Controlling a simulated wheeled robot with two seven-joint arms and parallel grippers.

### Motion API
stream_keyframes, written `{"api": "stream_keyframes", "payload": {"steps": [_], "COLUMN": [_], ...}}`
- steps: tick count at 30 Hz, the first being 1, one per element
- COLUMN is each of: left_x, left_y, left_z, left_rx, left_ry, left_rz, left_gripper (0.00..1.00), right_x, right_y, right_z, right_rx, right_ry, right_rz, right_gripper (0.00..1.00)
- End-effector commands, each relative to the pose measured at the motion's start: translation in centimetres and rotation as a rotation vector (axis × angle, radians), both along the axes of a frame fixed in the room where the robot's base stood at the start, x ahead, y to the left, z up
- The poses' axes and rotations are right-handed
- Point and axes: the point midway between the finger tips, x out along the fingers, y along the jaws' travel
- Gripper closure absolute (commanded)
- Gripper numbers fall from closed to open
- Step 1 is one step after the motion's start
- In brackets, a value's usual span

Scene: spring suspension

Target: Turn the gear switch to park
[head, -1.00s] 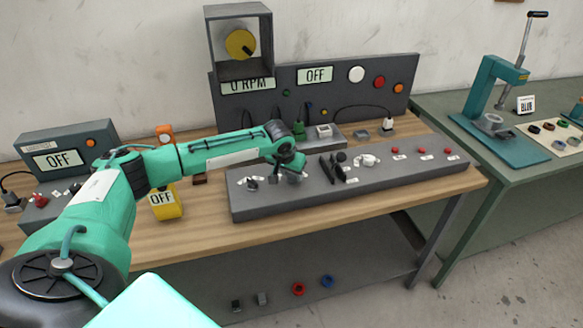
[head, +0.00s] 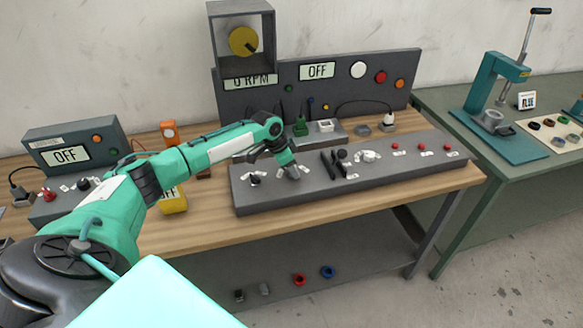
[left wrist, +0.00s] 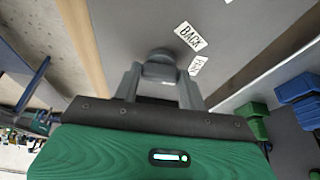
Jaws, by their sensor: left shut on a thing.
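A dark grey round knob (left wrist: 160,58) shows between the fingers of my left gripper (left wrist: 160,80) in the left wrist view. It appears to be the gear switch, and the gripper is shut on it. A white label reading BACK (left wrist: 189,36) lies just beyond the knob, with a second label (left wrist: 196,66) too small to read. In the head view my left gripper (head: 291,172) points down onto the left part of the long grey control panel (head: 300,198) and hides the knob. The knob's exact setting cannot be told. My right gripper is not in view.
Red buttons (head: 421,146) line the far right. A box reading OFF (head: 65,156) stands at the left.

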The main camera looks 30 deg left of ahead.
Motion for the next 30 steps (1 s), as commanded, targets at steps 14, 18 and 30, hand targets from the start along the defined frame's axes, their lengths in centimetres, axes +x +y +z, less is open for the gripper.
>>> {"api": "stream_keyframes", "payload": {"steps": [14, 18, 30], "left_x": [0.13, 0.13, 0.05], "left_y": [0.09, 0.09, 0.06], "left_z": [0.18, 0.18, 0.09], "left_rx": [0.001, 0.0, 0.0], "left_ry": [-0.004, -0.004, -0.002], "left_rz": [-0.047, -0.046, -0.047], "left_gripper": [0.81, 0.81, 0.36], "right_x": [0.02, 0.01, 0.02], "right_y": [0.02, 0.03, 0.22], "right_z": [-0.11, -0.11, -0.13], "right_rx": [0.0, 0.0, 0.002], "right_ry": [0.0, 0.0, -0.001], "right_rz": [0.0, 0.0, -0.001], "right_gripper": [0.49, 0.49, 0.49]}}
